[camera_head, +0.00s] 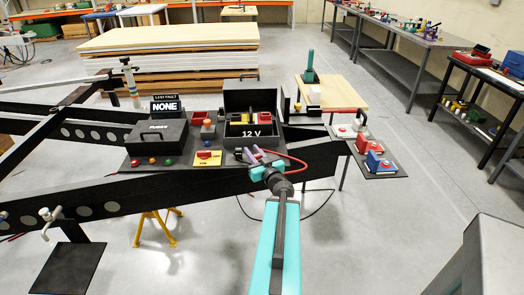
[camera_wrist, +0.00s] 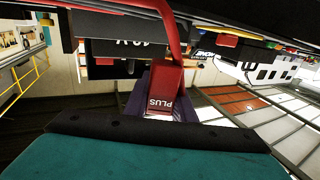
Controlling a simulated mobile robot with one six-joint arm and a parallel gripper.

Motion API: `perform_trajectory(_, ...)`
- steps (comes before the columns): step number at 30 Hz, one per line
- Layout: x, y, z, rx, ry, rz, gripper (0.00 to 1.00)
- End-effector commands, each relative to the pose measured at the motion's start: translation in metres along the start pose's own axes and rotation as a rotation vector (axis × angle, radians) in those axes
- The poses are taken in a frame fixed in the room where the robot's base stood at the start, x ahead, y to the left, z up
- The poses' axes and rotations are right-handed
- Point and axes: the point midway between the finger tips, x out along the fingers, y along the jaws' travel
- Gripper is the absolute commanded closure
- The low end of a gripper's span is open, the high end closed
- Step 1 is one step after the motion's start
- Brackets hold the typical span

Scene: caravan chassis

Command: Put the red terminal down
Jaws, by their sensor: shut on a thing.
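The red terminal (camera_wrist: 166,88), marked PLUS, is held between the purple fingers of my gripper (camera_wrist: 160,98) in the wrist view; the lettering shows inverted. A red cable (camera_wrist: 168,25) runs from it. In the head view my gripper (camera_head: 258,157) is at the front edge of the black board, just in front of the 12 V box (camera_head: 250,131). The terminal itself is mostly hidden there by the fingers, and the red cable (camera_head: 293,157) loops to the right. The box's lid is up, with yellow, red and black parts inside.
The black board (camera_head: 135,175) also bears a FUSES box (camera_head: 157,134), a NONE display (camera_head: 165,106), coloured buttons and a yellow plate (camera_head: 207,158) with a red part. A lower shelf (camera_head: 385,171) at right holds red and blue blocks. Chassis beams (camera_head: 110,198) run beneath.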

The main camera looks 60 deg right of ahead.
Motion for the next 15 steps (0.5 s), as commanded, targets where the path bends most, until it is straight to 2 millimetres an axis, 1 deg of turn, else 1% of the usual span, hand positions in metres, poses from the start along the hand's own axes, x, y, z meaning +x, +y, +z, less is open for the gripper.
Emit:
perform_trajectory(1, 0.0005, 0.0006, 0.0038, -0.001, 0.001, 0.0, 1.0)
perform_trajectory(15, 0.005, 0.0061, 0.0035, -0.003, 0.003, 0.005, 1.0)
